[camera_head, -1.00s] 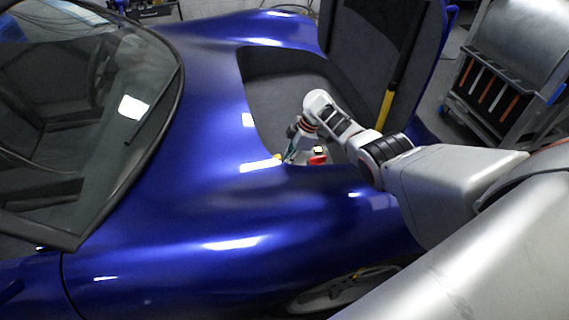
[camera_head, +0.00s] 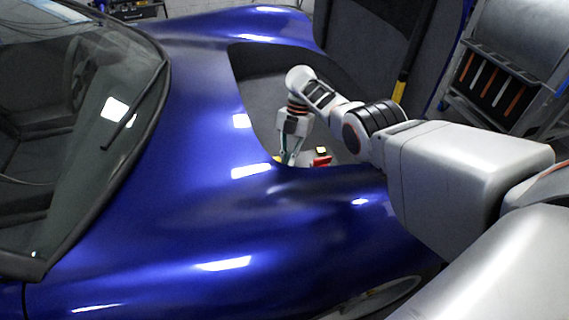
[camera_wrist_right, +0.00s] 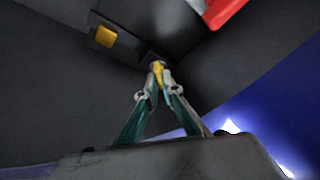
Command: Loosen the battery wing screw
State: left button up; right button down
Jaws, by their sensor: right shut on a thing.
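The battery wing screw (camera_wrist_right: 158,70) is a small yellow piece in the right wrist view. My right gripper (camera_wrist_right: 158,84) is shut on it, its two fingertips closed at either side. In the head view my right gripper (camera_head: 287,160) reaches down inside the open compartment of the blue car, near its front rim. The screw's lower part is hidden by the fingertips. My left gripper is in no view.
A red part (camera_head: 321,161) lies in the compartment beside my gripper, and it also shows in the right wrist view (camera_wrist_right: 224,8). A yellow square (camera_wrist_right: 105,36) sits on a dark block. The blue car body (camera_head: 200,200) surrounds the opening. A raised dark lid (camera_head: 370,50) stands behind.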

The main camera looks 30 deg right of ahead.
jog(key=shift+f+n+g+h+b, duration=0.3)
jog(key=shift+f+n+b, duration=0.15)
jog(key=shift+n, duration=0.45)
jog(key=n+b, duration=0.1)
jog(key=n, duration=0.1)
jog(key=shift+a+r+n+g+h, duration=0.1)
jog(key=shift+n+g+h, duration=0.2)
jog(key=shift+r+n+h, duration=0.1)
jog(key=shift+n+h, duration=0.2)
jog(key=shift+n, duration=0.5)
jog(key=shift+n+g, duration=0.3)
jog(key=shift+n, duration=0.3)
jog(key=shift+w+a+r+n+h+b, duration=0.15)
jog(key=shift+n+h+b, duration=0.25)
jog(key=shift+n, duration=0.2)
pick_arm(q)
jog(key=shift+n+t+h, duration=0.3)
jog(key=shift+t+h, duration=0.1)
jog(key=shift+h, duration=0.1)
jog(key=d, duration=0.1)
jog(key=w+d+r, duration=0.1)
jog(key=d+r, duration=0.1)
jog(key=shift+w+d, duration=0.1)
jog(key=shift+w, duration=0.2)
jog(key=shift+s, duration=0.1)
